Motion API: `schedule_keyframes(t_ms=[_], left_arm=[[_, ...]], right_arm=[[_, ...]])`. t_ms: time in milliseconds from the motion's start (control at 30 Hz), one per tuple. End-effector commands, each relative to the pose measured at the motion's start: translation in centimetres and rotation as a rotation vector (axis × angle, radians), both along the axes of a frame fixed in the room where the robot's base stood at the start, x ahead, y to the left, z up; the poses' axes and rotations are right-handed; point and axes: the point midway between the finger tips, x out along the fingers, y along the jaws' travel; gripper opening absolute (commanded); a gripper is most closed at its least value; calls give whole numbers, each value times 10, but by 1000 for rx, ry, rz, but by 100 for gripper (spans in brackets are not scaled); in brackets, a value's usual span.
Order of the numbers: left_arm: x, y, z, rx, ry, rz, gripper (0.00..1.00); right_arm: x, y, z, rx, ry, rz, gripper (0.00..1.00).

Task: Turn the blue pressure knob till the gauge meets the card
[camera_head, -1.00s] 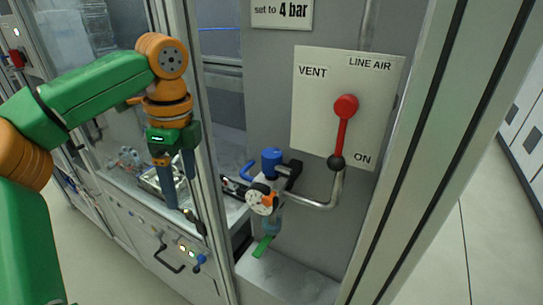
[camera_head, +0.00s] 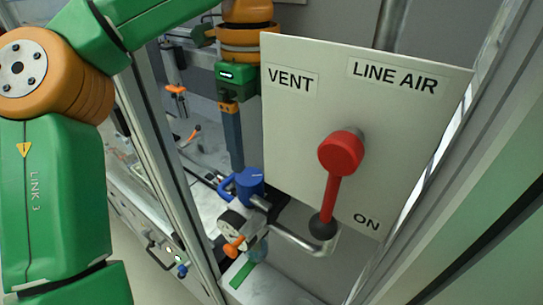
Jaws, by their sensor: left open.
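The blue pressure knob (camera_head: 249,186) sits upright on top of the regulator, left of the line air panel. The round white gauge (camera_head: 238,222) is on the regulator's front below the knob, with orange parts near it; its needle is too small to read. My left gripper (camera_head: 235,164) points down just above and behind the knob, its jaws open. One finger shows clearly; the other is hidden or overlapped. I cannot tell whether a finger touches the knob. The card is out of view. My right gripper is not in view.
A white panel (camera_head: 292,148) marked VENT and LINE AIR stands close to the right of my left gripper. Its red lever (camera_head: 333,185) points down towards ON. A bent metal pipe (camera_head: 297,240) runs right from the regulator. A cabinet post (camera_head: 171,160) stands on the left.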

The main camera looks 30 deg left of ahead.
Motion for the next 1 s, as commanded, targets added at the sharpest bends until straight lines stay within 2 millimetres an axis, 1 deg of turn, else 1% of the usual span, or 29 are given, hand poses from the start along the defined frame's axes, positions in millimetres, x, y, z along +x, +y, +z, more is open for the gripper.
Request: schedule_keyframes(t_ms=[67, 200, 333, 467, 667, 700, 767, 800, 867, 900, 967, 1000], left_arm=[[-1, 1, -10, 1, 4, -1, 84], [-1, 1, -39, 0, 4, -1, 84], [-1, 1, -59, 1, 3, 1, 84], [-1, 1, -69, -1, 1, 2, 84], [-1, 1, -69, 0, -1, 3, 84], [-1, 1, -69, 0, -1, 3, 73], [-1, 1, -69, 0, -1, 3, 57], [-1, 1, -69, 0, -1, 3, 46], [-1, 1, -69, 0, -1, 3, 30], [-1, 1, -69, 0, -1, 3, 19], [-1, 1, -69, 0, -1, 3, 3], [-1, 1, -69, 0, -1, 3, 0]], right_arm=[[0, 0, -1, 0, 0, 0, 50], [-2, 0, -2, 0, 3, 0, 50], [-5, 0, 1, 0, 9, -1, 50], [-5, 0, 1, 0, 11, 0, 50], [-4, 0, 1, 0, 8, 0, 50], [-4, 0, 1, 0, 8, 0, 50], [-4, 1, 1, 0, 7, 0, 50], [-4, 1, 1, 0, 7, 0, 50], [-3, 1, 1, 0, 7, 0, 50], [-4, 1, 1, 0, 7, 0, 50], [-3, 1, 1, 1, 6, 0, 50], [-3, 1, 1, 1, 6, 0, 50]])
